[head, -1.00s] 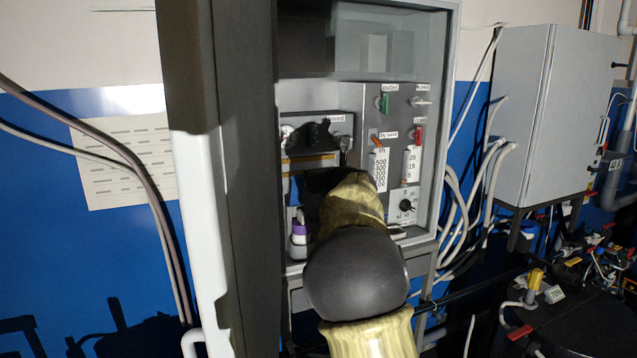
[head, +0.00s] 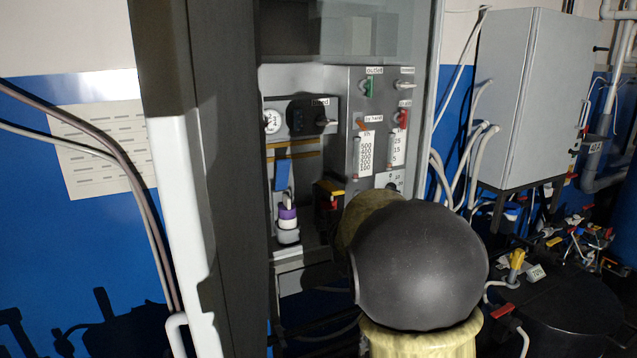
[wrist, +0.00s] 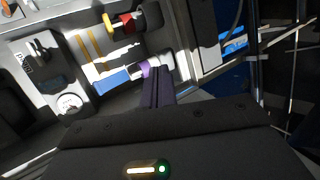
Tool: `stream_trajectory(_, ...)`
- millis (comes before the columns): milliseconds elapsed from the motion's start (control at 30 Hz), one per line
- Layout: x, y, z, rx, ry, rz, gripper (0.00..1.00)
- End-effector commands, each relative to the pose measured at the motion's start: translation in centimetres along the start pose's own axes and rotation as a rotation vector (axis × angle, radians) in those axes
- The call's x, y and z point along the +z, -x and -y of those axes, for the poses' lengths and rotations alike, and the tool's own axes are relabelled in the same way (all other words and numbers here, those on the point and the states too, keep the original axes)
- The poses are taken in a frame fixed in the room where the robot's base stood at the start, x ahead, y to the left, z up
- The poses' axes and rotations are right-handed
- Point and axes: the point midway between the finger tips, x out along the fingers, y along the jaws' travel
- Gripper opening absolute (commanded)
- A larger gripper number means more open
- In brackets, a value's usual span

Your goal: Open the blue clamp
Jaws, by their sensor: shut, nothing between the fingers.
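The blue clamp (head: 283,175) is a small upright blue piece inside the open cabinet, above a white container with a purple band (head: 288,215). In the wrist view the blue clamp (wrist: 112,80) lies on its side beside the purple band (wrist: 144,68), because that view is turned. My gripper (wrist: 157,76) shows there as dark fingers close together and empty. The fingertips overlap the white container next to the purple band; I cannot tell whether they touch it. In the head view my arm hides the gripper.
A black part with a red and yellow handle (head: 333,194) sits right of the container. The grey valve panel (head: 349,105) with green and red levers is further right. The cabinet's dark door (head: 207,200) stands on the left. A round gauge (head: 272,121) is above the clamp.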

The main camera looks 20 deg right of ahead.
Motion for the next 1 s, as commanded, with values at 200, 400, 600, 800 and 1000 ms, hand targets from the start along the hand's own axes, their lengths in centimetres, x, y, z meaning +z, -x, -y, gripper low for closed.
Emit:
stream_trajectory(200,-2.0,6.3,14.5,-0.363,-0.730,0.140,0.00)
stream_trajectory(400,-4.6,14.2,25.5,-0.636,-1.221,0.401,0.00)
stream_trajectory(600,-5.5,17.7,29.3,-0.725,-1.387,0.541,0.00)
stream_trajectory(800,-5.5,17.7,29.3,-0.725,-1.390,0.543,0.00)
stream_trajectory(1000,-5.5,17.7,29.3,-0.723,-1.388,0.541,0.00)
